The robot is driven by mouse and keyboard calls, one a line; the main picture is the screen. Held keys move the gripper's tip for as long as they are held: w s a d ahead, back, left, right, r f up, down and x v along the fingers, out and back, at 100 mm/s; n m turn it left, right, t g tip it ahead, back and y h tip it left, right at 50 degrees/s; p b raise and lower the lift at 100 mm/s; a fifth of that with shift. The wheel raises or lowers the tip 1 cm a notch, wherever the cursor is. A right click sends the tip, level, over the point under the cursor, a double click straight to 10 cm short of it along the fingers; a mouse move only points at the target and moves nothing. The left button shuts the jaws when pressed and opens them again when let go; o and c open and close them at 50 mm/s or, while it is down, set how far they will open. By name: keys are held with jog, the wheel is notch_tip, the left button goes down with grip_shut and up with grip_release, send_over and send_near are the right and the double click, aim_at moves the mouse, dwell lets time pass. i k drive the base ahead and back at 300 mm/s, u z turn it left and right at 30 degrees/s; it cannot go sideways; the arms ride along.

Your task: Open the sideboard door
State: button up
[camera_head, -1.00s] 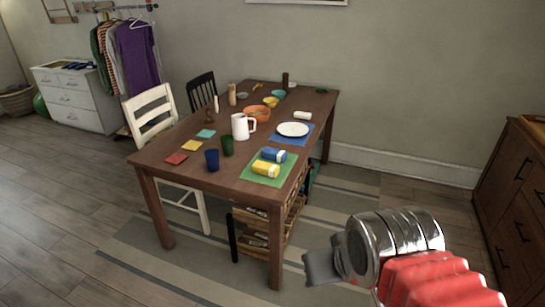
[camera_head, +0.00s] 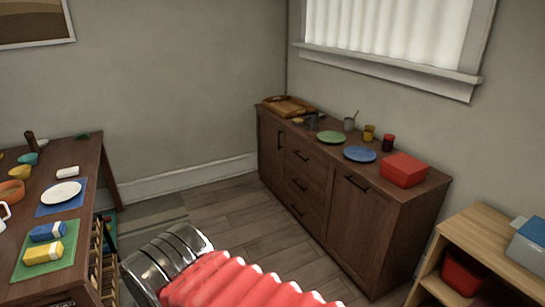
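The dark brown wooden sideboard (camera_head: 400,228) stands against the right wall, reaching into the corner. It has a left door (camera_head: 268,155), a middle stack of drawers and a right door (camera_head: 350,228). Both doors are shut. The right door has a dark bar handle (camera_head: 356,184) near its top, and the left door has a dark handle (camera_head: 280,141) too. My arm, with a chrome wrist and red ribbed sleeve, shows at the bottom, in front of and apart from the sideboard. My gripper's fingers do not show.
The dining table (camera_head: 92,160) with dishes stands at the left. A low light wood shelf (camera_head: 475,228) with a red bin (camera_head: 465,270) stands at the right. A tray (camera_head: 288,107), plates, cups and a red box (camera_head: 403,170) sit on the sideboard. Bare floor lies before it.

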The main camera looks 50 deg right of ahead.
aim_at(271, 134)
jog(key=z, duration=1.65)
jog(key=i, duration=2.65)
